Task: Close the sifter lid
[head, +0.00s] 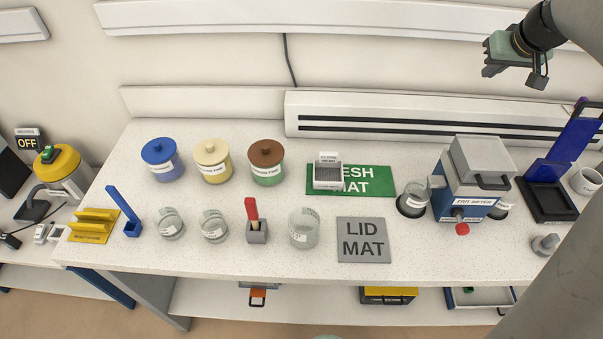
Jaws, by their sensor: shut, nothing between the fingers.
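The frit sifter (463,203) is a blue box with a white label and a red knob at its front, standing on the right part of the worktop. Its grey lid (482,155) is at the top, with a dark handle (492,183) towards the front right. I cannot tell from this angle whether the lid lies fully flat or is raised. My gripper (490,70) is at the upper right, high above and behind the sifter, well apart from it. It is shut and empty.
Lidded jars (265,165) stand further left. My arm crosses the right edge.

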